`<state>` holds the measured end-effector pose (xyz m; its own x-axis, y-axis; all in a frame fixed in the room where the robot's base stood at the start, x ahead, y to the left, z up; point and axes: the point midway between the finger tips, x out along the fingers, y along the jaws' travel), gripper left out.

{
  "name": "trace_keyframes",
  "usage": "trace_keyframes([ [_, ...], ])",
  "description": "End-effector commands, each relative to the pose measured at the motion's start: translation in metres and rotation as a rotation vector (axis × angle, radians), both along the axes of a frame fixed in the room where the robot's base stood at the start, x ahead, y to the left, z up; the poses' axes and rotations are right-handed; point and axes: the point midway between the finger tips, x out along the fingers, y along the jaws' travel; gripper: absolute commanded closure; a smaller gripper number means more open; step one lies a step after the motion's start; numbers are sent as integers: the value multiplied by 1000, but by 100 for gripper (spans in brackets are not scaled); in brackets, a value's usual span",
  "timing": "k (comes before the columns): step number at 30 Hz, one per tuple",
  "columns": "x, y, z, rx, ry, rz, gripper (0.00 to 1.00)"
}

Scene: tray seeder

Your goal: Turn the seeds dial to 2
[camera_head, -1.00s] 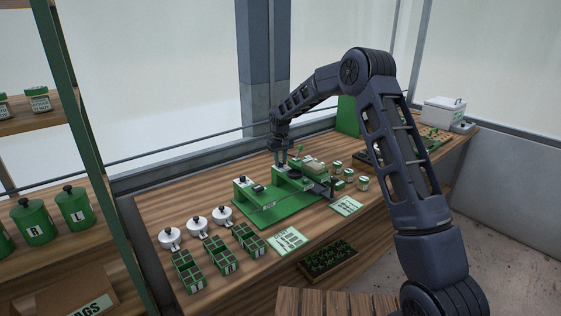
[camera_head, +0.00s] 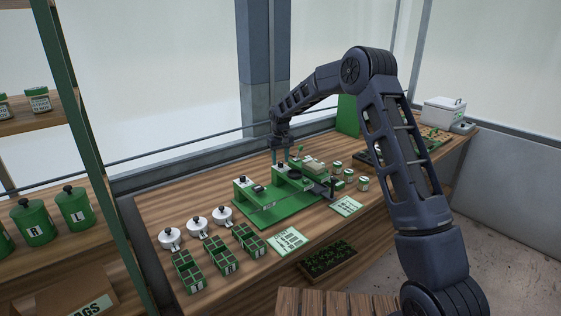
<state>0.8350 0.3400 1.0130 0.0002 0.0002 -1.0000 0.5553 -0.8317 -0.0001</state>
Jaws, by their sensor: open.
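The seeder is a green machine with a flat green base (camera_head: 283,215) on the wooden bench. Two raised green blocks stand on it, a left one (camera_head: 243,190) and a right one (camera_head: 292,184), with small dark and white parts on top. Which of these parts is the seeds dial, and its setting, is too small to tell. My gripper (camera_head: 281,159) points down with its fingers apart over the rear of the right block. A small part may stand between the fingertips, but I cannot tell whether they touch it.
Three white pots (camera_head: 197,227) and green cell trays (camera_head: 217,250) stand at the left. Small jars (camera_head: 362,184) and printed cards (camera_head: 286,240) lie near the seeder. A white box (camera_head: 443,111) is at the far right. My arm crosses the bench's right side.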

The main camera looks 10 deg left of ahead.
Motion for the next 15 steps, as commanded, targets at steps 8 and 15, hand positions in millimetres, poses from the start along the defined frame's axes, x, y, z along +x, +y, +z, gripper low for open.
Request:
trace_keyframes([
  [8,0,0,50,2,-2,-1,54],
  [15,0,0,85,1,-2,-1,54],
])
